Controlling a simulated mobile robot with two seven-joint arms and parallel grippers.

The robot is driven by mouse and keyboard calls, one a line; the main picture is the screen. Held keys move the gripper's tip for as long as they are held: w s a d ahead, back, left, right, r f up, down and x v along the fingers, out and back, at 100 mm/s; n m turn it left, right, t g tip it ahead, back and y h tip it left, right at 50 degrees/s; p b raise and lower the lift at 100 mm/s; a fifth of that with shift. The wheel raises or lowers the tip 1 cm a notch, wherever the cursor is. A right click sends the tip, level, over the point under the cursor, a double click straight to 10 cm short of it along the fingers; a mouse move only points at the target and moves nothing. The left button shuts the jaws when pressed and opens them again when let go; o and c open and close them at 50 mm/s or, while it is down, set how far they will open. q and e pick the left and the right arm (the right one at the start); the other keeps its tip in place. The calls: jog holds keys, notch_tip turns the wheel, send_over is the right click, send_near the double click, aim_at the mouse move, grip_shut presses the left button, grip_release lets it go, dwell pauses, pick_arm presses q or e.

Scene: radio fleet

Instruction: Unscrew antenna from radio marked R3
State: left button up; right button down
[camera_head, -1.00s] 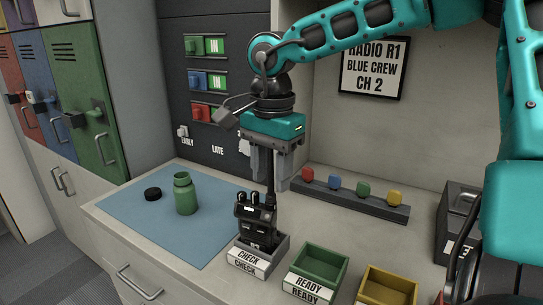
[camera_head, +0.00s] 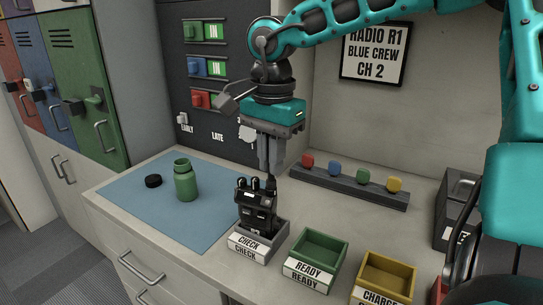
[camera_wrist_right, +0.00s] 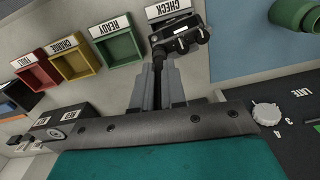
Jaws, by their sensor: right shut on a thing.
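A black radio (camera_head: 256,207) stands upright in the grey CHECK tray (camera_head: 251,243) on the counter. It also shows in the right wrist view (camera_wrist_right: 181,36). I cannot read a mark R3 on it. Its thin black antenna (camera_wrist_right: 157,66) rises from its top into my right gripper (camera_head: 271,172). The right gripper points straight down above the radio and is shut on the antenna, with its fingers close together in the right wrist view (camera_wrist_right: 158,75). My left gripper is not in view.
A green READY tray (camera_head: 319,250) and a yellow CHARGE tray (camera_head: 386,274) stand to the right. A rail with coloured knobs (camera_head: 345,186) lies behind.

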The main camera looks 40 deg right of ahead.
jog(key=n+p, duration=0.1)
jog(key=n, duration=0.3)
jog(key=shift+n, duration=0.6)
jog(key=n, duration=0.3)
jog(key=shift+n, duration=0.4)
jog(key=shift+n, duration=1.2)
jog(key=c, duration=1.1)
grip_release()
notch_tip(320, 180, up, 13)
jog(key=shift+f, duration=0.1)
